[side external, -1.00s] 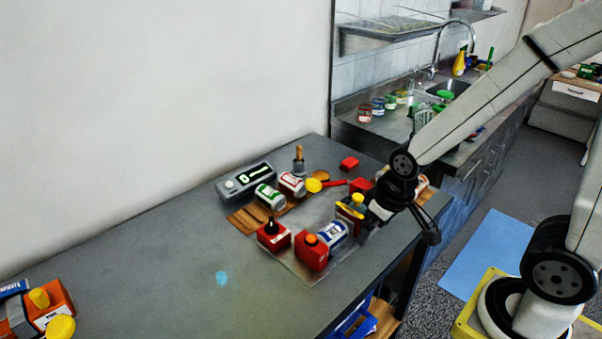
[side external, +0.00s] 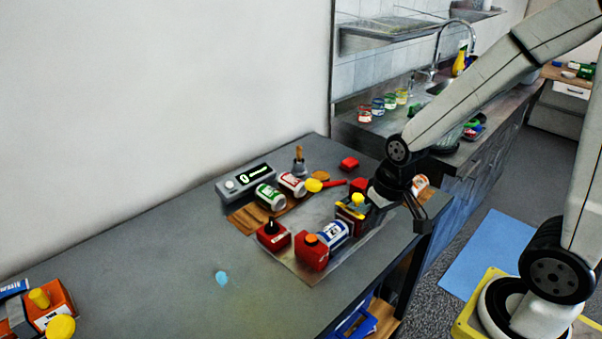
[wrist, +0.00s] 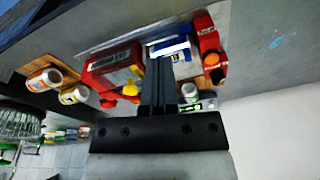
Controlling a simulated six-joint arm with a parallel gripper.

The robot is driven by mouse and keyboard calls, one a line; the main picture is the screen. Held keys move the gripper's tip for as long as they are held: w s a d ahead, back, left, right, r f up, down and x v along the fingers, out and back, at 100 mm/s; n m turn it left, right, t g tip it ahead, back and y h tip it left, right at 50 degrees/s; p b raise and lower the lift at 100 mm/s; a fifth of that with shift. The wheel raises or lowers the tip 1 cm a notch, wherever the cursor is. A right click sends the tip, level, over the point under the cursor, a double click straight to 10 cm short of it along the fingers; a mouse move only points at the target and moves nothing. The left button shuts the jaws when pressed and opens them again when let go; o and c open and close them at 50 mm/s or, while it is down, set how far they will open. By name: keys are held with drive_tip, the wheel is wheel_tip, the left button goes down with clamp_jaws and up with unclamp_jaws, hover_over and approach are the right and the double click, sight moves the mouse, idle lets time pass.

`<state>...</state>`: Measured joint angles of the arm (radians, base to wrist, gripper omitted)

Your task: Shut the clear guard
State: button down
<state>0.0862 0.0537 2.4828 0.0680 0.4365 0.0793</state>
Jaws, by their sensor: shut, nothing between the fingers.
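I cannot make out the clear guard for certain in either view. A pale, thin plate (side external: 308,278) lies under a group of items on the grey bench, and its edge shows in the wrist view (wrist: 100,45). My gripper (side external: 371,208) is low over the right part of this group, beside a red block with a yellow top (side external: 352,208). In the wrist view my gripper's fingers (wrist: 160,85) are together and empty, pointing toward a blue-and-white can (wrist: 170,50). The arm hides part of the bench behind the gripper.
A grey display unit (side external: 245,182) and two labelled cans are behind. The bench edge is close to my gripper.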

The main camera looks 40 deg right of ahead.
drive_tip(key=w+d+r+m+y, duration=0.1)
drive_tip(key=w+d+m+y, duration=0.1)
drive_tip(key=d+m, duration=0.8)
drive_tip(key=w+d+r+m+t+y, duration=0.1)
drive_tip(key=d+m+y, duration=0.4)
drive_tip(key=d+m, duration=0.5)
drive_tip(key=w+d+r, duration=0.1)
drive_tip(key=w+d, duration=0.1)
drive_tip(key=shift+w+d+m+t, duration=0.2)
drive_tip(key=shift+d+m+t, duration=0.1)
drive_tip(key=shift+d+m, duration=0.1)
drive_tip(key=shift+a, duration=0.1)
approach(360, 207)
drive_tip(key=d+f, duration=0.2)
drive_tip(key=w+a, duration=0.1)
drive_tip(key=a+f, duration=0.1)
drive_tip(key=a, duration=0.1)
drive_tip(key=shift+w, duration=0.4)
drive_tip(key=shift+w+a, duration=0.3)
drive_tip(key=shift+a, duration=0.4)
